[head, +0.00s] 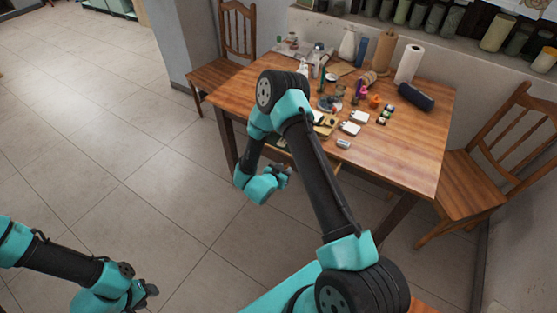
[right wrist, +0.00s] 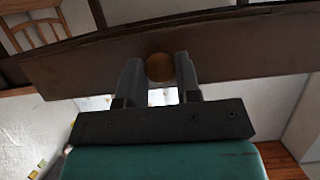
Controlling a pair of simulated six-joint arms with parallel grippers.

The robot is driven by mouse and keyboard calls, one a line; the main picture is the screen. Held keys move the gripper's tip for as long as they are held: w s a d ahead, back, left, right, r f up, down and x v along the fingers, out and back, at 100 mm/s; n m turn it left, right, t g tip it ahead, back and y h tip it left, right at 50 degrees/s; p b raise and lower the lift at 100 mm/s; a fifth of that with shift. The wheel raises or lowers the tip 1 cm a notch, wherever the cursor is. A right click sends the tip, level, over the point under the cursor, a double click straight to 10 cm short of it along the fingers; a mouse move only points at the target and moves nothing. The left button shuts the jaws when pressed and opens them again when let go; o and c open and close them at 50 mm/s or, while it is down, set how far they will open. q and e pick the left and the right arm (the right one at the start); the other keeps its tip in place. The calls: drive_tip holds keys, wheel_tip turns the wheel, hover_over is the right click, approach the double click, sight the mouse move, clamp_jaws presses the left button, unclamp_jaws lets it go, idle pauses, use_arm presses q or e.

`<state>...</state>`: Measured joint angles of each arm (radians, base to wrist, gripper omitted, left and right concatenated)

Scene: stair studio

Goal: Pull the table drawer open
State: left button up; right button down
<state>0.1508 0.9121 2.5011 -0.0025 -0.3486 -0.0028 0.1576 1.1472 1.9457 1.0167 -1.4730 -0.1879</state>
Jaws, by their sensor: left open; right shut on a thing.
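The wooden table (head: 415,150) stands at the centre right of the head view. In the right wrist view, a long dark-brown drawer front (right wrist: 240,52) runs across the picture with a round brass-coloured knob (right wrist: 160,66). My right gripper (right wrist: 160,75) has one finger on each side of the knob and is shut on it. My left gripper (head: 150,290) is open and empty over the floor at lower left.
The tabletop is crowded with small items, a paper towel roll (head: 408,64) and a dark cylindrical case (head: 416,97). Wooden chairs stand at the back left (head: 238,35) and right (head: 487,185). The tiled floor (head: 120,130) at left is clear.

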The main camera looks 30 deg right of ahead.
drive_tip(key=s+a, duration=0.4)
drive_tip(key=a, duration=0.5)
drive_tip(key=shift+s+a, duration=0.25)
drive_tip(key=shift+a, duration=0.05)
drive_tip(key=c, duration=0.8)
unclamp_jaws()
drive_tip(key=shift+a, duration=0.15)
drive_tip(key=v, duration=1.7)
drive_tip(key=shift+r, duration=0.2)
